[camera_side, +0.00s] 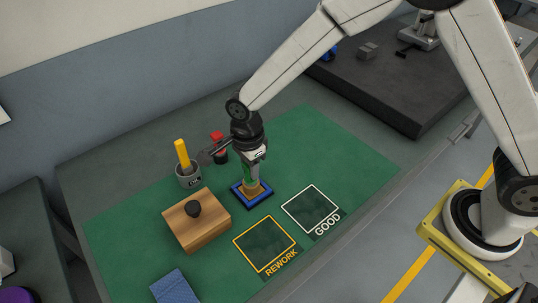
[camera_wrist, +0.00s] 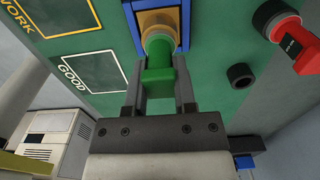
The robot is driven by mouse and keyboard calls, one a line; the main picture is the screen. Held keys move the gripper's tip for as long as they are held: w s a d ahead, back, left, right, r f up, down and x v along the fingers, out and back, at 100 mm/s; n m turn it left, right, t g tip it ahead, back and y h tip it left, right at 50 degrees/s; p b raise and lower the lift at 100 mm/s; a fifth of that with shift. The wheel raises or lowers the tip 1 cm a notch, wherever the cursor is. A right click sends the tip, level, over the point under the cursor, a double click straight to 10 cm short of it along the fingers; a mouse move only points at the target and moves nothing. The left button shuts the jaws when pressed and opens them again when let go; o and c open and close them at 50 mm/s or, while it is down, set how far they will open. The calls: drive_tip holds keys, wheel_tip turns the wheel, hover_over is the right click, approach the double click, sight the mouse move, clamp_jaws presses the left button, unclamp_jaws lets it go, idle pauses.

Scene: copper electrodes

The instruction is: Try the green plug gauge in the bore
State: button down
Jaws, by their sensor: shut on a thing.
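My gripper (camera_side: 254,168) is shut on the green plug gauge (camera_side: 247,173) and holds it upright over the blue-framed nest (camera_side: 239,194). In the wrist view the green handle (camera_wrist: 164,75) sits between the two fingers (camera_wrist: 160,95). Its grey end (camera_wrist: 160,47) meets the copper-coloured part (camera_wrist: 154,18) seated in the blue frame (camera_wrist: 184,28). In the side view the copper-coloured part (camera_side: 252,190) is right below the gauge. The bore itself is hidden, so I cannot tell how far the gauge's end is inside.
A red gauge (camera_side: 217,136) stands behind in a black holder. A grey cup (camera_side: 188,177) holds a yellow-handled item (camera_side: 182,155). A wooden block (camera_side: 197,228) with a black knob is front left. The REWORK square (camera_side: 264,244) and GOOD square (camera_side: 310,208) are empty. A blue cloth (camera_side: 173,288) lies in front.

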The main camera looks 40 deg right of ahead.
drive_tip(key=shift+r, duration=0.25)
drive_tip(key=shift+r, duration=3.45)
